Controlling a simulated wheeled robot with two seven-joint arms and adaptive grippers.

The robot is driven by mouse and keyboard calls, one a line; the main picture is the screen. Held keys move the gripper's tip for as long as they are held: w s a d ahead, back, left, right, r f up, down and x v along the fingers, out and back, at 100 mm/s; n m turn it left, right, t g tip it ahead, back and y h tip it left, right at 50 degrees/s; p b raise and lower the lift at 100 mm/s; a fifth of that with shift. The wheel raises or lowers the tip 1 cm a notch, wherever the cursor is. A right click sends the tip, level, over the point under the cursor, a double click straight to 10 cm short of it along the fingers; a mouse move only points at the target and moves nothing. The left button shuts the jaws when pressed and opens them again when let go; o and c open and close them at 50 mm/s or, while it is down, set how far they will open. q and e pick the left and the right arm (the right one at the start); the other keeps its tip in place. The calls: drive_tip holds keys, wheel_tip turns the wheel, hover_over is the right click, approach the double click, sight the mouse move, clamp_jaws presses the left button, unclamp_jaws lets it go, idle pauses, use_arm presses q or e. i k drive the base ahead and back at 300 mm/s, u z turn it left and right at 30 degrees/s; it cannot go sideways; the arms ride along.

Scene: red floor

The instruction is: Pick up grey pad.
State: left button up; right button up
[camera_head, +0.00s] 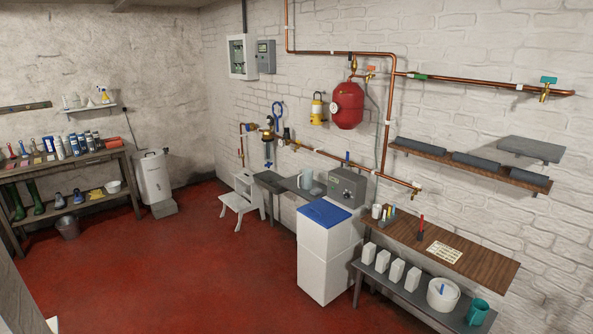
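Three dark grey, long, low pieces lie in a row on a brown wall shelf (440,157) at the right: a left one (420,148), a middle one (476,163) and a right one (529,178). They look like pads or rolls. A flat grey slab (532,148) sits against the wall just above the right end of that shelf. I cannot tell which of these is the grey pad. Neither of my grippers is in view.
Below the shelf stand a brown bench (478,262) and a low grey bench (400,287) with white blocks, a bucket (443,294) and a teal mug (478,312). A white cabinet with a blue lid (323,213) stands left of them. The red floor (190,275) is mostly clear.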

sight(316, 191)
drive_tip(key=i, duration=2.65)
drive_tip(key=u, duration=0.95)
drive_tip(key=i, duration=4.25)
drive_tip(key=z, duration=1.85)
